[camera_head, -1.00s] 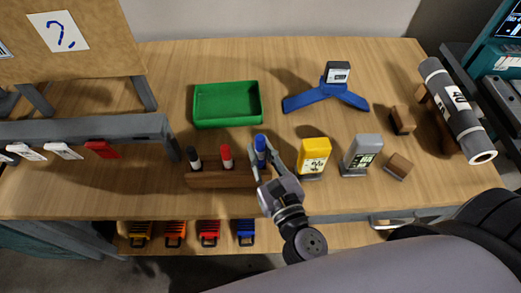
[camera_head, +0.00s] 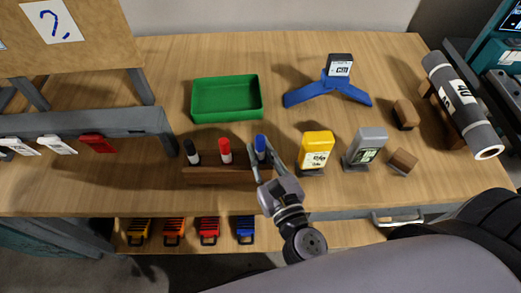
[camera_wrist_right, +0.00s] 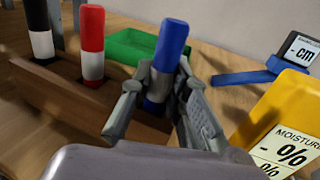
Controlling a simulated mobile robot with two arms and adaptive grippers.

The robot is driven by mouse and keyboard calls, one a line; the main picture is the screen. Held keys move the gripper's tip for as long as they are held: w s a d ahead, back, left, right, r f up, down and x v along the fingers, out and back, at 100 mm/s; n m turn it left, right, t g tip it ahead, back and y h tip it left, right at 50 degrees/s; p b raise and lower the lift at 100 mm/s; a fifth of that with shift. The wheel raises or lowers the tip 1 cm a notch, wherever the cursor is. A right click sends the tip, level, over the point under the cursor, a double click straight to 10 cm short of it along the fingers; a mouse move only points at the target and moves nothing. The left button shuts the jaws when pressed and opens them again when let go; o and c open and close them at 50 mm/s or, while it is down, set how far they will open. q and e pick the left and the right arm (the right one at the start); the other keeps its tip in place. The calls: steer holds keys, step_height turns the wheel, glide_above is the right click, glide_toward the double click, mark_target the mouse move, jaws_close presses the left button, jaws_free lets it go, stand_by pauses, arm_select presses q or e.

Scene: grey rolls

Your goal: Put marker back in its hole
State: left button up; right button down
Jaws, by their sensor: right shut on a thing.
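A blue marker (camera_wrist_right: 172,45) with a grey lower part stands nearly upright between the fingers of my right gripper (camera_wrist_right: 152,110), which is shut on it. In the head view the blue marker (camera_head: 260,142) is at the right end of the brown wooden holder (camera_head: 215,175). My left gripper is not in view.
A yellow moisture meter (camera_head: 316,148) and a grey device (camera_head: 364,147) stand right of my right gripper. A green tray (camera_head: 226,80) lies behind the holder. A blue stand (camera_head: 327,88) is at the back. Small wooden blocks (camera_head: 403,161) and a large grey roll (camera_head: 462,105) are at right.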

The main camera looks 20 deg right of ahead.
steer(key=shift+f, duration=0.25)
steer(key=c, duration=1.5)
jaws_free()
steer(key=shift+o, duration=0.2)
steer(key=shift+s, duration=0.15)
steer(key=s, duration=1.1)
steer(key=shift+s+d+r, duration=0.15)
steer(key=shift+s+d, duration=0.15)
steer(key=shift+s, duration=0.05)
